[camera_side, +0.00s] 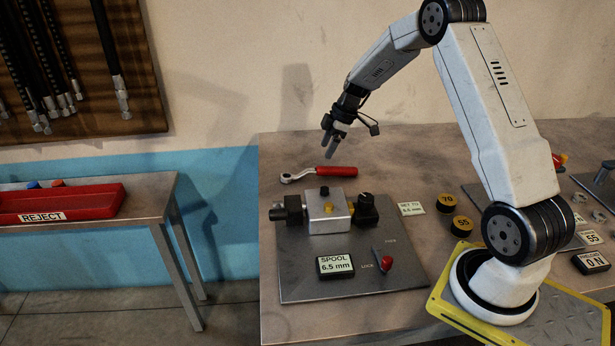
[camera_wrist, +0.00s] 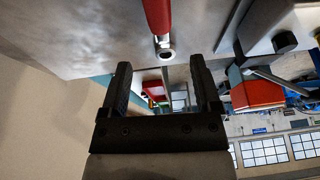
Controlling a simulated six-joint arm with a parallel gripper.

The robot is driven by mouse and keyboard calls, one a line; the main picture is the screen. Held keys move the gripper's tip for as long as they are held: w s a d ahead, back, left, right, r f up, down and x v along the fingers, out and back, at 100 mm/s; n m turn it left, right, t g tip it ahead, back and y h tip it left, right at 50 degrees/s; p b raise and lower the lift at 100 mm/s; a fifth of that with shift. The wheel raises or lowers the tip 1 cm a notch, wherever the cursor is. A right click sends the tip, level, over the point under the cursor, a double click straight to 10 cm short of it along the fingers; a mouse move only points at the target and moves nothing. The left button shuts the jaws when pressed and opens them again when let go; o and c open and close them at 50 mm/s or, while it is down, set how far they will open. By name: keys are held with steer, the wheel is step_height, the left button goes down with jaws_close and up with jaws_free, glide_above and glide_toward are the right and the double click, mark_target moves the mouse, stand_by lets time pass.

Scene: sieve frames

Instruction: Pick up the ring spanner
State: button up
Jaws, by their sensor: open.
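The ring spanner (camera_side: 336,170) has a red handle and a silver ring head at its left end. It lies flat on the bench, behind the valve block. My gripper (camera_side: 331,150) is just above the spanner's handle, apart from it and pointing down. In the wrist view, my gripper (camera_wrist: 161,72) has its two dark fingers spread wide with nothing between them. There the spanner (camera_wrist: 157,14) enters from the top edge, its silver end pointing toward the gap between the fingertips. The rest of the handle is out of that view.
A metal valve block (camera_side: 327,213) with black knobs stands on a grey plate (camera_side: 300,284) in front of the spanner. Discs marked 70 (camera_side: 447,199) and 55 (camera_side: 462,222) sit to its right. A red REJECT tray (camera_side: 90,203) is on a separate table at left.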

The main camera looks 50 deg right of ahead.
mark_target(318, 167)
steer(key=shift+x, duration=1.3)
steer(key=shift+x, duration=2.6)
steer(key=shift+s, duration=0.1)
jaws_close()
